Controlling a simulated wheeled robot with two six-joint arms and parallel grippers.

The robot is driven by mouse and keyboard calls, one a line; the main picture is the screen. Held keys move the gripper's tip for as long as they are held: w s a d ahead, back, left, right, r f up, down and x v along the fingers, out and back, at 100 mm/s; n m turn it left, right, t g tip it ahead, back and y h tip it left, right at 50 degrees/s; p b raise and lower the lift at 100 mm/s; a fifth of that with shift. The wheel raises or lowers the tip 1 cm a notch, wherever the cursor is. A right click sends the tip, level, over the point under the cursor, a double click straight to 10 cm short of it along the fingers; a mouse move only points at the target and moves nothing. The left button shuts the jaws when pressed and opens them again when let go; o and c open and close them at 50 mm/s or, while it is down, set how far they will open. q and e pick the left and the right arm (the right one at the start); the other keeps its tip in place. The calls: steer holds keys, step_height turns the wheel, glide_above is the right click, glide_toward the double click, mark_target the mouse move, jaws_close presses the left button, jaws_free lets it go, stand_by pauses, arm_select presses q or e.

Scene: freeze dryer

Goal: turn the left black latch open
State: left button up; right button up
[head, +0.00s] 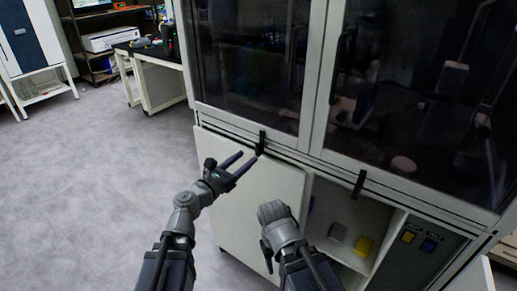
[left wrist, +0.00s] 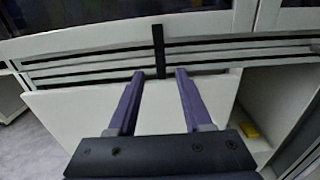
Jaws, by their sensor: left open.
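The left black latch (head: 261,142) is a narrow upright bar on the frame below the dark glass doors. It also shows upright in the left wrist view (left wrist: 158,48). My left gripper (head: 249,156) is open and empty, its purple fingers pointing at the latch. In the left wrist view the fingertips (left wrist: 159,72) lie on either side of the latch's lower end; contact cannot be told. My right gripper (head: 266,254) is low in front of the cabinet, and its jaw opening cannot be made out.
A second black latch (head: 359,184) stands upright farther right. A white door panel (head: 262,205) is below the left latch. The floor at left is clear.

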mark_target(257, 149)
arm_select(q)
steer(key=shift+x, duration=3.95)
jaws_close()
